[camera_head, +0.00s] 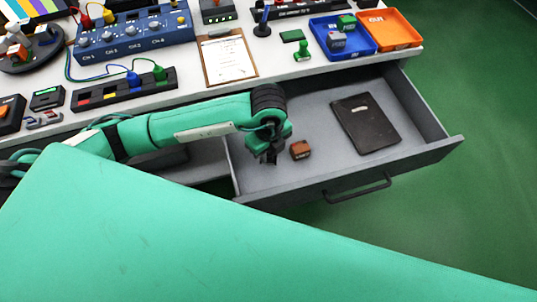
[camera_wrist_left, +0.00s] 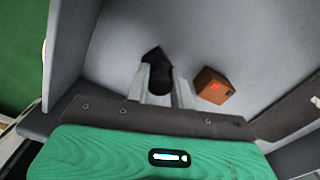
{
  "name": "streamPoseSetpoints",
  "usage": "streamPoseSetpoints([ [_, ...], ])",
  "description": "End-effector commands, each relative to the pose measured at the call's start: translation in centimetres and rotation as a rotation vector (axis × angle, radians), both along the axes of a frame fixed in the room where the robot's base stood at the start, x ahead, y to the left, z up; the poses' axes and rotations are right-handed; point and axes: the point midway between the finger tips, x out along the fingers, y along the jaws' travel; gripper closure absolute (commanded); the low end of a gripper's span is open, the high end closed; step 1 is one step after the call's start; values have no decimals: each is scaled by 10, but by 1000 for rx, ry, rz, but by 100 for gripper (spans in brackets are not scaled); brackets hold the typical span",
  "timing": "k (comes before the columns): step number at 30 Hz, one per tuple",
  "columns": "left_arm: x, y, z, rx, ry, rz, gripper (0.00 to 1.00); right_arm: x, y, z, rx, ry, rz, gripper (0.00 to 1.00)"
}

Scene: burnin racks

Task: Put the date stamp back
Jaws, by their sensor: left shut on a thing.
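My left gripper (camera_head: 268,158) is inside the open drawer (camera_head: 318,192), pointing down near its left part. In the left wrist view its two fingers (camera_wrist_left: 160,90) are shut on a small black thing, which looks like the date stamp (camera_wrist_left: 157,58). The stamp is dark and partly hidden by the fingers; I cannot tell whether it touches the drawer floor. A brown block (camera_head: 300,149) with a red mark lies just right of the gripper, apart from it; it also shows in the left wrist view (camera_wrist_left: 214,85). My right gripper is not in view.
A black notebook (camera_head: 366,123) lies in the drawer's right part. The worktop holds a clipboard (camera_head: 227,60), a blue instrument box (camera_head: 135,33), a green stamp (camera_head: 302,51), a blue tray (camera_head: 366,46) and an orange OUT tray (camera_head: 402,34). The drawer's front middle is bare.

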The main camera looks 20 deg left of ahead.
Motion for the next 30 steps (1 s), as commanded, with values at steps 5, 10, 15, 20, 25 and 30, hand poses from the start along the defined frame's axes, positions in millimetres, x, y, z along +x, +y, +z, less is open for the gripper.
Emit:
streamPoseSetpoints([
  [5, 0, 0, -25, 1, 2, 0, 91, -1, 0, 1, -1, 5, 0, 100],
  [10, 0, 0, -26, -1, -1, 0, 91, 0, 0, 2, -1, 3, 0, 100],
  [15, 0, 0, -27, -1, -1, 0, 91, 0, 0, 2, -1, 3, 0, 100],
  [20, 0, 0, -28, -1, -1, 0, 63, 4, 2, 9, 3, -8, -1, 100],
  [25, 0, 0, -28, -1, -1, 0, 55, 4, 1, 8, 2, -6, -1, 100],
  [30, 0, 0, -27, -1, -1, 0, 55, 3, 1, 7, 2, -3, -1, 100],
])
